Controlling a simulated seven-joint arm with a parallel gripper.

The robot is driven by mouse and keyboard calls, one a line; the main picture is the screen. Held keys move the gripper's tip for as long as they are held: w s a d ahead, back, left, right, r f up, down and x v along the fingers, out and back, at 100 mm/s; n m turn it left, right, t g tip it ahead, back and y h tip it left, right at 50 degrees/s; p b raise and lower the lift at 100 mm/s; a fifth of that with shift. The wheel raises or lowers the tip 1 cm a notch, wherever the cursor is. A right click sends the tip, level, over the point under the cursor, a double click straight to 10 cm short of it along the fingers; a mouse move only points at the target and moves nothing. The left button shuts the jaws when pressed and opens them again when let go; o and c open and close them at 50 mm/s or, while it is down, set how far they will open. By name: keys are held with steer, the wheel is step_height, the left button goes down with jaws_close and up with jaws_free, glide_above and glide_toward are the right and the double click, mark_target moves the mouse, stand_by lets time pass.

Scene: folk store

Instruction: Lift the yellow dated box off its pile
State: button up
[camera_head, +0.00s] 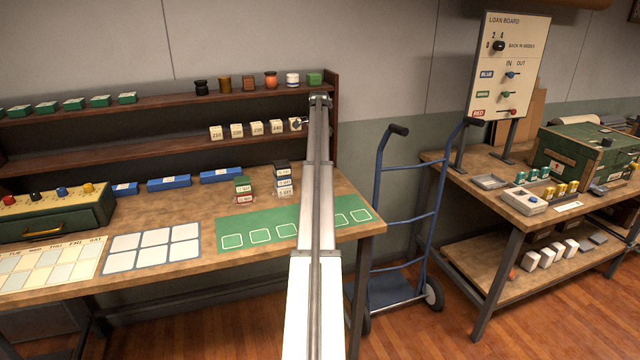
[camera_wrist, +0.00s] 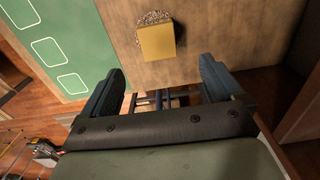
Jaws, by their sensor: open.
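In the wrist view, a plain yellow box (camera_wrist: 157,42) sits on the wooden table on or against a speckled block (camera_wrist: 152,17), of which only an edge shows. No date is readable on the faces I see. My gripper (camera_wrist: 163,66) is open and empty, its two dark blue fingers apart, with the box just beyond and between the fingertips. In the head view my arm covers the middle of the table, and I cannot make out the yellow box or the fingers there.
A green mat (camera_head: 228,228) with white outlined squares lies at the table's front. Two small stacks of labelled boxes, one green-topped (camera_head: 243,181) and one black-topped (camera_head: 283,168), stand left of my arm. A shelf (camera_head: 178,148) rises behind. A blue hand truck (camera_head: 409,215) stands right of the table.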

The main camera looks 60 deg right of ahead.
step_height(320, 180, down, 7)
steer(key=shift+r, duration=0.1)
steer(key=shift+s+a+f, duration=0.1)
steer(key=shift+s+f, duration=0.05)
steer(key=shift+f, duration=2.35)
steer(key=c, duration=1.1)
